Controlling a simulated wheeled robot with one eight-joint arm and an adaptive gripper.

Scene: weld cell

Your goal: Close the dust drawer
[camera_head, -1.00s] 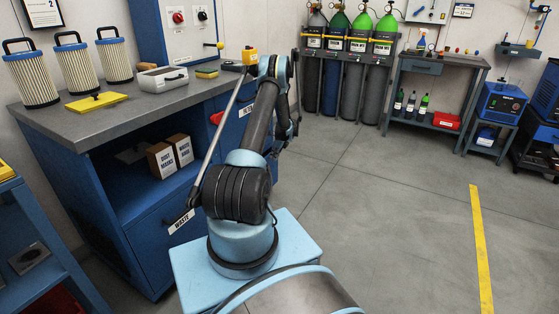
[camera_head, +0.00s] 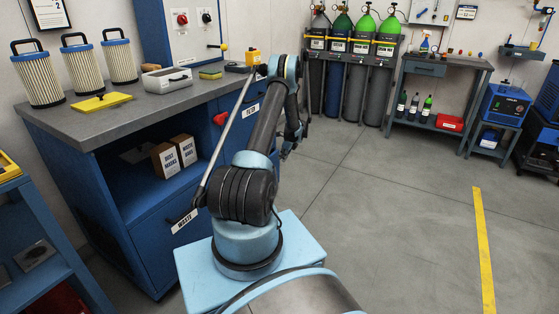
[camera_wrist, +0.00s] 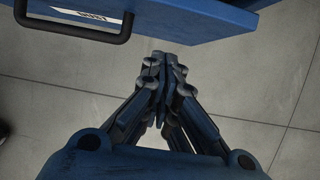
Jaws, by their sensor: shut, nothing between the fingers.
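In the head view, my arm hides part of the blue cabinet front (camera_head: 160,245), and the gripper is hard to make out.
Gas cylinders (camera_head: 360,75) stand at the back wall. The floor (camera_head: 390,210) right of my arm is clear, with a yellow line (camera_head: 482,245).

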